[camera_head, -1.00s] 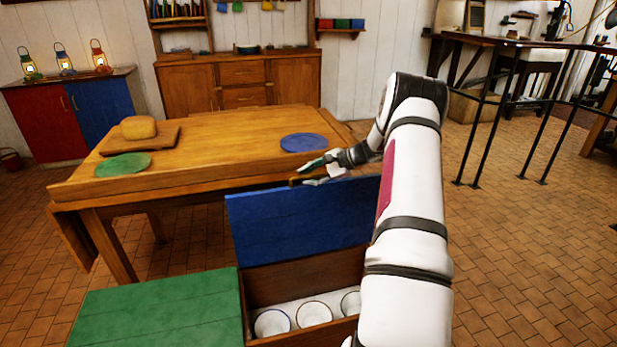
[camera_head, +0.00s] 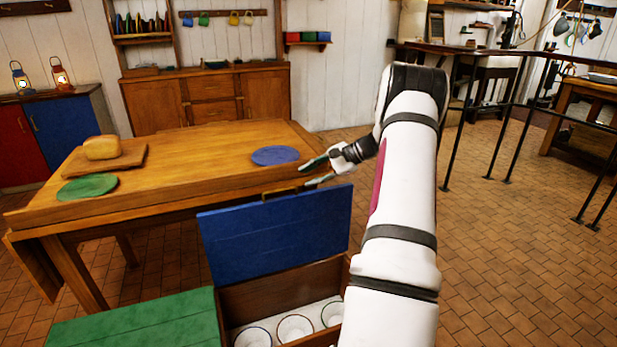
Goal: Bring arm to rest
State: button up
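My gripper (camera_head: 314,173) is at the end of my white arm, right of the picture's middle. Its two fingers point left and are apart, with nothing seen between them. It is by the upper right edge of the raised blue lid (camera_head: 275,235). A small brown handle (camera_head: 281,191) shows at the lid's top edge, left of the fingers. I cannot tell whether a finger touches the lid. The lid stands open on a wooden chest (camera_head: 262,294), which holds several white round cups or bowls (camera_head: 295,328). My arm hides the chest's right end.
Behind the lid stands a wooden table (camera_head: 205,148) with a blue plate (camera_head: 276,156), a green plate (camera_head: 88,187) and bread (camera_head: 102,147) on a board (camera_head: 125,158). A green lid (camera_head: 140,322) is at front left. Tiled floor (camera_head: 490,250) is clear at right, before a black railing (camera_head: 455,140).

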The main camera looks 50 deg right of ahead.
dwell(0.4)
jog(key=w+a+r+n+g, duration=0.1)
jog(key=a+r+n+g, duration=0.2)
jog(key=a, duration=0.5)
jog(key=a+r+n+y, duration=0.1)
jog(key=a+r+n, duration=0.1)
jog(key=a+r, duration=0.5)
jog(key=w+a+r+n+g, duration=0.1)
jog(key=a+r+n+g, duration=0.15)
jog(key=a, duration=0.75)
jog(key=s+a+r+n+g+h, duration=0.1)
jog(key=s+a+r+n, duration=0.1)
jog(key=s+a, duration=0.35)
jog(key=s+a+r+n+g+h, duration=0.1)
jog(key=s+a+r+n+g, duration=0.15)
jog(key=a, duration=0.65)
jog(key=s+a+f+n+h, duration=0.15)
jog(key=s+a+n, duration=0.3)
jog(key=s, duration=0.75)
jog(key=s+a+f+n+h, duration=0.15)
jog(key=s+a+n, duration=0.3)
jog(key=s, duration=0.75)
notch_tip(320, 180, up, 15)
jog(key=t+h+p, duration=0.1)
jog(key=t+p, duration=0.2)
jog(key=p, duration=1)
jog(key=shift+p, duration=0.3)
